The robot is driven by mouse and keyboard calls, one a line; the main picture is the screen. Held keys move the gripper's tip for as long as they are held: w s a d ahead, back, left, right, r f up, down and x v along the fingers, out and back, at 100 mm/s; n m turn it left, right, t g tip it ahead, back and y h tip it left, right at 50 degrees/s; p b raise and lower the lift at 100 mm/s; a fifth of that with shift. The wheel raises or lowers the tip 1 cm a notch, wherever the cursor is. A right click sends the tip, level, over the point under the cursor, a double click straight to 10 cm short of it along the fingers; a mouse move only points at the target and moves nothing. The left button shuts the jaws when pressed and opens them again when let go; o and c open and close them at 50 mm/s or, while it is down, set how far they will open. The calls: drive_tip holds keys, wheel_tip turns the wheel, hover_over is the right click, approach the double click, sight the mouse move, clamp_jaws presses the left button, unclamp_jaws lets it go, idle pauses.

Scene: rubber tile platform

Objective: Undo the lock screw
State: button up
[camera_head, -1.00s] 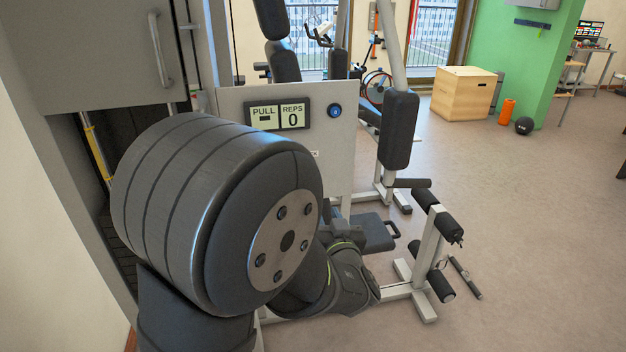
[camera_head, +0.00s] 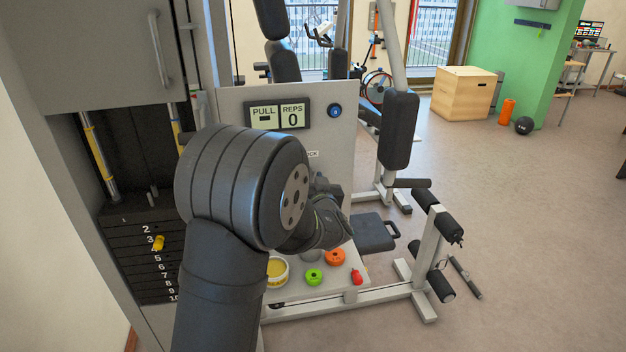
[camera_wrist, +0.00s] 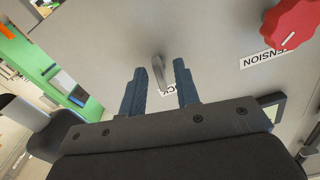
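The lock screw (camera_wrist: 161,72) is a small grey metal lever on a light grey panel (camera_wrist: 215,55) in the wrist view. The partly covered label beside it shows "CK". My gripper (camera_wrist: 160,68) is open, with one dark blue finger on each side of the screw in the picture. I cannot tell whether the fingertips reach around it in depth; no contact shows. In the head view, the panel (camera_head: 230,105) stands behind my arm, and my arm hides the screw and most of my gripper.
A red knob (camera_wrist: 292,22) by a "TENSION" label sits right of the screw. A numbered weight stack (camera_head: 135,270) stands left.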

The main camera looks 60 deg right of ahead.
clamp_jaws()
drive_tip(key=shift+n, duration=3.9)
